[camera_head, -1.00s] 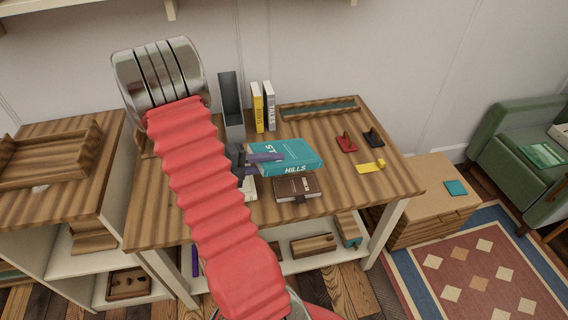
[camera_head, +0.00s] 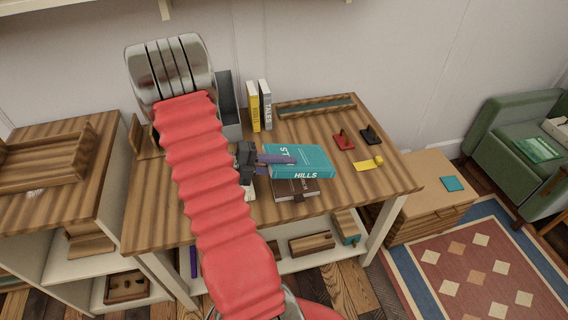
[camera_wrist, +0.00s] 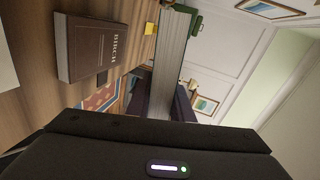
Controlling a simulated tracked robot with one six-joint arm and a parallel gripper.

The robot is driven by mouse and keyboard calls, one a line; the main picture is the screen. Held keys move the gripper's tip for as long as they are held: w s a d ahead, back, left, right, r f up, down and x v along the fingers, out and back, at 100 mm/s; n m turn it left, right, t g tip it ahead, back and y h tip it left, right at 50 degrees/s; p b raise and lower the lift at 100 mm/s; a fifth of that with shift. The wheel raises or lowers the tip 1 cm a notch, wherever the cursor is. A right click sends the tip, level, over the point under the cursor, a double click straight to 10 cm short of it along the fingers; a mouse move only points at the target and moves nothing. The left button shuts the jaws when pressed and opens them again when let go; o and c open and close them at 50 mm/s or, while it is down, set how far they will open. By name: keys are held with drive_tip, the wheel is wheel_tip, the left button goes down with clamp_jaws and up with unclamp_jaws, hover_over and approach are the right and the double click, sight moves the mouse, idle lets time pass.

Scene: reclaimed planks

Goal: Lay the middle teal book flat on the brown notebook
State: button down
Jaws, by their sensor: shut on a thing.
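The teal book (camera_head: 310,160), with HILLS on its spine, is held flat by my gripper (camera_head: 280,160), whose purple fingers are shut on its left part. In the wrist view the teal book (camera_wrist: 174,55) shows edge-on, its pale page edges facing the camera, with the dark fingers (camera_wrist: 170,104) on it. The brown notebook (camera_head: 297,190) lies on the desk below the teal book, which hides its back part. In the wrist view the brown notebook (camera_wrist: 88,48), lettered BIRCH, is seen apart from the teal book, with a gap between them.
A yellow book (camera_head: 253,107) and a grey-white book (camera_head: 266,104) stand at the back beside a grey holder (camera_head: 228,104). A long wooden tray (camera_head: 315,110) lies behind. Red (camera_head: 343,141), black (camera_head: 370,135) and yellow (camera_head: 368,164) small items lie right. The desk's right front is clear.

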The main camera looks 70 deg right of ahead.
drive_tip(key=shift+w+f, duration=0.1)
drive_tip(key=shift+f, duration=2.9)
drive_tip(key=c, duration=1.5)
unclamp_jaws()
drive_tip(key=shift+v, duration=4.5)
drive_tip(key=shift+a, duration=0.1)
